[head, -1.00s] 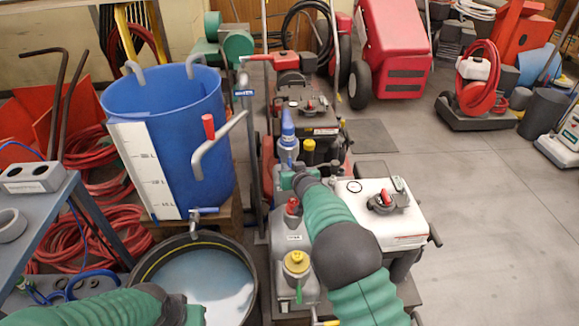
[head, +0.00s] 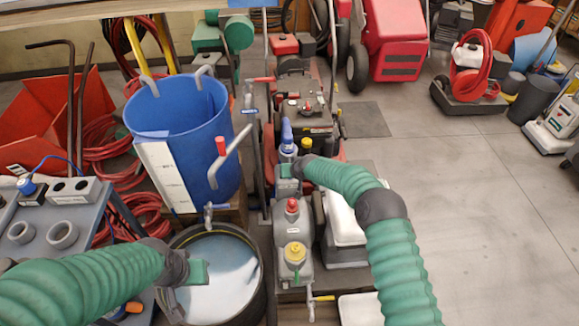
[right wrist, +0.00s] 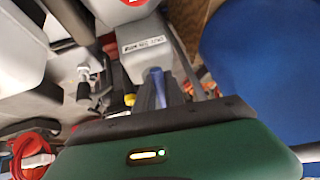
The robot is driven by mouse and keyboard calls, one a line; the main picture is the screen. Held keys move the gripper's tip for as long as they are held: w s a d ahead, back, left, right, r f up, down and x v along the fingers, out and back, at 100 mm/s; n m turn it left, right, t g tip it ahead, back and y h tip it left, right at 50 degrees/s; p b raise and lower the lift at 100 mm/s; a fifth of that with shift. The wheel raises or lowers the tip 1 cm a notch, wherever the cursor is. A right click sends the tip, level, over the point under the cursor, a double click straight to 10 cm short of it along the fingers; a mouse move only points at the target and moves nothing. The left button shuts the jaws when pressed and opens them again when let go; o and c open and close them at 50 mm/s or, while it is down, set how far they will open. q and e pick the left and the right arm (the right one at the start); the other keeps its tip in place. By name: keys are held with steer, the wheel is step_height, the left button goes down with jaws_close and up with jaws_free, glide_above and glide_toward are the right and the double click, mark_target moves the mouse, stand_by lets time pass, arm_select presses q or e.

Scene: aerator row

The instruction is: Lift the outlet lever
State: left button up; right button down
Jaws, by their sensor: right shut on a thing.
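A grey pump unit (head: 291,228) with a red knob and a yellow cap stands right of the bucket. A blue lever (head: 287,130) stands upright at its far end; I cannot tell for certain that it is the outlet lever. My right gripper (head: 287,168) is at the foot of this lever. In the right wrist view its dark fingers (right wrist: 172,105) close around a blue part (right wrist: 155,85) below a grey labelled block. The fingertips are partly hidden. A yellow lever (head: 322,298) sits at the unit's near end. My left gripper (head: 200,272) hangs over the bucket; its finger gap does not show.
A blue tank (head: 178,120) with a red-gripped crank stands at left, its tap (head: 214,208) above a black bucket (head: 256,275) of pale liquid. A grey bench (head: 60,215) is at lower left. A white-topped machine (head: 345,220) stands right of the unit.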

steer(key=shift+r+g, duration=0.2)
steer(key=shift+g, duration=0.2)
steer(key=shift+r, duration=0.1)
steer(key=c, duration=1.4)
jaws_free()
steer(key=shift+c, duration=0.2)
steer(key=p+v, duration=0.3)
steer(key=v, duration=1.3)
steer(key=shift+s+r, duration=0.2)
steer(key=shift+r, duration=0.1)
